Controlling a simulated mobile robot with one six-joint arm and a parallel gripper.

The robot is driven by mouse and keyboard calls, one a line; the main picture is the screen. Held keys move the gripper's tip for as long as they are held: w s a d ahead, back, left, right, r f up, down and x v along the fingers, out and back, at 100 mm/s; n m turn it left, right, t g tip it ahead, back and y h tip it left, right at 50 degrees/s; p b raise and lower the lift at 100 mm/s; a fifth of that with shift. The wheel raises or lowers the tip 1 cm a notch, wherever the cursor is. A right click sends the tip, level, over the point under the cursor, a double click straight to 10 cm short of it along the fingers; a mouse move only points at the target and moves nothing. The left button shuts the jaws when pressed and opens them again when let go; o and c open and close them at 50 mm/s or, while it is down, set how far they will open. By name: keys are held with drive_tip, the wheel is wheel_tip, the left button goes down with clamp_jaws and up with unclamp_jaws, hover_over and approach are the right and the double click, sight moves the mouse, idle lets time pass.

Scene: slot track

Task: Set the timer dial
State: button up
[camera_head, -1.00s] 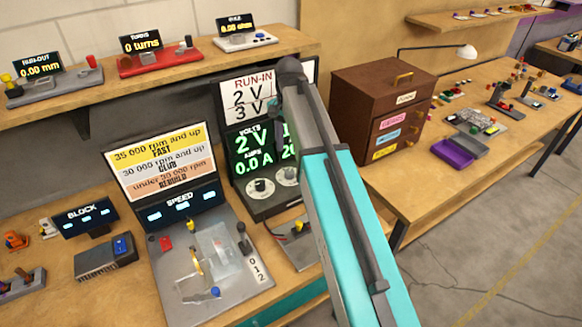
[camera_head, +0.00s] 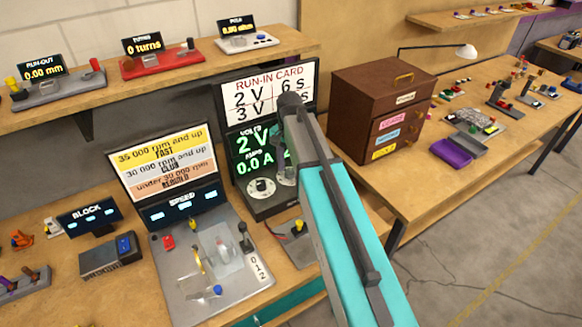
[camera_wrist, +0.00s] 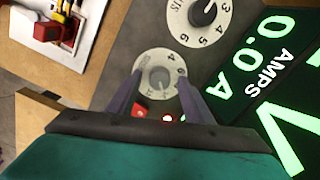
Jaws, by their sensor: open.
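The run-in power panel has two round white dials. In the wrist view one dial (camera_wrist: 158,74) sits between the fingers of my gripper (camera_wrist: 160,82), which is open with a finger on either side; I cannot tell whether they touch it. This appears to be the right-hand dial, its small lettering too blurred to read. The other dial (camera_wrist: 198,12), with a black knob and numbers, lies beyond it; it also shows in the head view (camera_head: 261,188). In the head view my gripper (camera_head: 286,172) is at the panel, covering the right-hand dial.
The run-in card (camera_head: 262,90) reads 2 V, 6 s above a partly hidden 3 V line. The display (camera_head: 254,153) shows 2 V and 0.0 A. The speed stand (camera_head: 205,265) is left, a brown drawer cabinet (camera_head: 350,110) right.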

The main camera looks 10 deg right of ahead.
drive_tip(key=shift+f, duration=0.15)
drive_tip(key=shift+d, duration=0.1)
drive_tip(key=c, duration=1.1)
drive_tip(key=shift+o, duration=0.2)
